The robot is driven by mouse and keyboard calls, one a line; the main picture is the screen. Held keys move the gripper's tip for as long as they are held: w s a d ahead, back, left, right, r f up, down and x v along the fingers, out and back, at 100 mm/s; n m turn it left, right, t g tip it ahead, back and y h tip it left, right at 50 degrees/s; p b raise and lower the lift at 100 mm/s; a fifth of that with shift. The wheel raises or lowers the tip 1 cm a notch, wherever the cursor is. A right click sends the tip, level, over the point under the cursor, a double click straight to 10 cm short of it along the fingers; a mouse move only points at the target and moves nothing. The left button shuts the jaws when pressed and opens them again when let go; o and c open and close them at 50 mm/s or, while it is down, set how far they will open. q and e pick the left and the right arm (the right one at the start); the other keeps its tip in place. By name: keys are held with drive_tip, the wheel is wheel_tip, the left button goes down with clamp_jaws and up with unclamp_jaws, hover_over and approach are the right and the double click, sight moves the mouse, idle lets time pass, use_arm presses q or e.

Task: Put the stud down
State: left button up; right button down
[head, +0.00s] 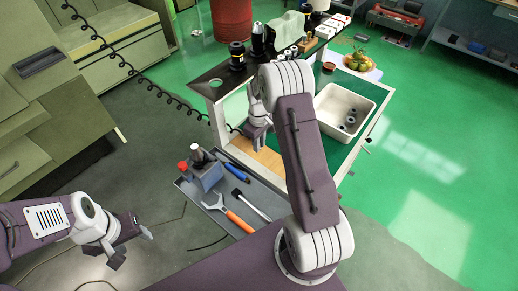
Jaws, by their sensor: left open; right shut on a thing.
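My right gripper (257,136) points down over the cart's work surface, just above a small wooden board (267,161). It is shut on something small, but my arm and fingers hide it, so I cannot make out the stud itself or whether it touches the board. My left gripper (132,247) is open and empty at the lower left, over the floor and away from the cart.
A grey tray (268,190) holds a wrench (228,213), a brush-like tool and a grey holder (206,175). A white bin (345,109) with several dark round parts stands on the green worktop. Bottles and a cloth (286,30) crowd the back shelf.

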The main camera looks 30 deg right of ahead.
sight(259, 155)
drive_tip(key=shift+s+f, duration=0.1)
drive_tip(key=shift+f, duration=0.3)
wheel_tip(259, 155, down, 3)
drive_tip(key=shift+r+p, duration=0.15)
drive_tip(key=shift+p, duration=0.3)
drive_tip(key=shift+f, duration=0.3)
drive_tip(key=shift+f, duration=0.15)
drive_tip(key=c, duration=1.3)
unclamp_jaws()
